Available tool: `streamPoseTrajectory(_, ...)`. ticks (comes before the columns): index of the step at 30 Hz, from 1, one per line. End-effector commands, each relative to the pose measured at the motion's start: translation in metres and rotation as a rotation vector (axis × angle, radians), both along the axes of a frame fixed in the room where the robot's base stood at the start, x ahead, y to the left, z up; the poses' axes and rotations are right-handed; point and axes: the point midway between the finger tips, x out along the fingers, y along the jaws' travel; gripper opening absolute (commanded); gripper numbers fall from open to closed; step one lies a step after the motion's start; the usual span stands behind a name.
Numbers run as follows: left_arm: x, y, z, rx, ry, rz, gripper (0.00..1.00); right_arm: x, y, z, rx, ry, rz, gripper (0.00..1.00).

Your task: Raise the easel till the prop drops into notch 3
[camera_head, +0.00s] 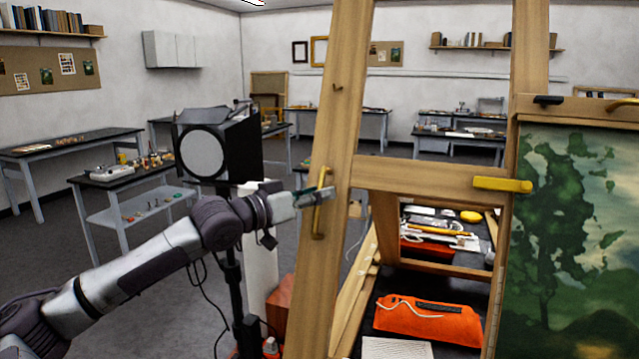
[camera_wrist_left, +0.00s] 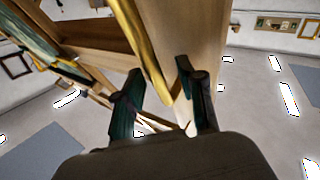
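The wooden easel (camera_head: 346,110) stands close in front of me, with two uprights and a crossbar (camera_head: 425,176). A vertical brass handle (camera_head: 319,222) is fixed to its left upright; it also shows in the left wrist view (camera_wrist_left: 143,42). My left gripper (camera_head: 318,195) is at this handle. In the wrist view its two dark fingers (camera_wrist_left: 162,100) are apart, with the handle's lower part between them and a gap showing. I cannot tell whether either finger touches it. I cannot make out the prop or its notches. My right gripper is out of view.
A green landscape painting (camera_head: 565,250) stands at the right. A yellow handle (camera_head: 503,185) sits on the right upright. Behind the easel, an orange pouch (camera_head: 428,320) lies on a dark surface. A black studio lamp (camera_head: 217,147) stands beyond my left arm. Workbenches (camera_head: 125,175) line the room.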

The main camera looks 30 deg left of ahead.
Motion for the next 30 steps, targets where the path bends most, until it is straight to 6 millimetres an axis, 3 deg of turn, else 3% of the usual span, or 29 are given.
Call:
streamPoseTrajectory(12, 0.0061, -0.0034, -0.0006, 0.002, 0.001, -0.002, 0.39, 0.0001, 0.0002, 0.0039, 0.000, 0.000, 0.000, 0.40)
streamPoseTrajectory(19, 0.0060, -0.0033, -0.0006, 0.002, 0.001, -0.002, 0.01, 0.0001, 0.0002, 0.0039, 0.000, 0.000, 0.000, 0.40)
streamPoseTrajectory(30, 0.0057, -0.0032, -0.0009, 0.002, 0.000, -0.002, 0.00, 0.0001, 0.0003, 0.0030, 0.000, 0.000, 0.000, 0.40)
